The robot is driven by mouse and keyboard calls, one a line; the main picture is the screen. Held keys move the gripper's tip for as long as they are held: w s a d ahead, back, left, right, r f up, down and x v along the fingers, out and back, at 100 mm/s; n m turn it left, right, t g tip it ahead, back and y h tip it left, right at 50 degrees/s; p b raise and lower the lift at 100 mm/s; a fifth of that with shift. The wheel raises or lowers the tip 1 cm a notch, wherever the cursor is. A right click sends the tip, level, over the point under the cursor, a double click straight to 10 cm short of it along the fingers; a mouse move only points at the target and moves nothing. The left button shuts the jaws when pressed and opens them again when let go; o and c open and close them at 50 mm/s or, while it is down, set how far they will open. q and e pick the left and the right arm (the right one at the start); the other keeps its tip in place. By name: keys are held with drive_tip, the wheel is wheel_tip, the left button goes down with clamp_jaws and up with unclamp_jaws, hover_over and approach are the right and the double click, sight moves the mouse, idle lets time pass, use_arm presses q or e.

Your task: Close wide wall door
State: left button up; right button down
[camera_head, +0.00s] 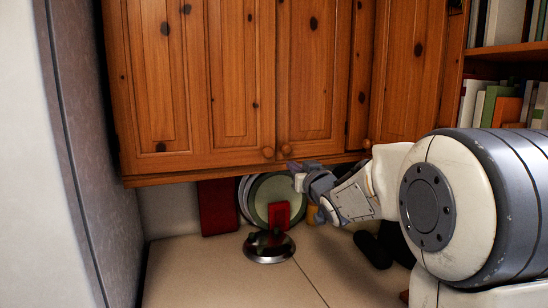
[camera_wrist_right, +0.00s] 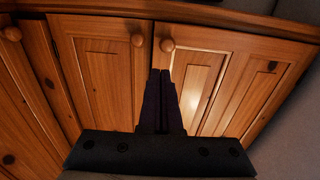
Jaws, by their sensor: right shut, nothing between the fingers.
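The wooden wall cabinet has a left door (camera_head: 190,70) and a door beside it (camera_head: 312,60). Both look flush with the cabinet front in the head view; a small gap cannot be told. Their round knobs, the left one (camera_head: 267,152) and the right one (camera_head: 286,150), sit close together at the lower edges. My right gripper (camera_head: 296,168) is shut and empty, just below the right knob. In the right wrist view, its fingertips (camera_wrist_right: 160,74) point at the seam between the same two doors, near the paired knobs (camera_wrist_right: 167,45). My left gripper is not in view.
A further door (camera_head: 410,70) with its own knob stands at the right. Below the cabinet are plates (camera_head: 262,190), a red board (camera_head: 218,205) and a shiny lid (camera_head: 269,246) on the counter. Bookshelves (camera_head: 505,52) are at far right; a grey panel (camera_head: 85,150) stands at left.

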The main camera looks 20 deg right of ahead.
drive_tip(key=p, duration=0.6)
approach(274, 152)
drive_tip(key=w, duration=0.5)
drive_tip(key=shift+w, duration=0.25)
drive_tip(key=shift+w+d+f, duration=0.1)
drive_tip(key=shift+w, duration=0.55)
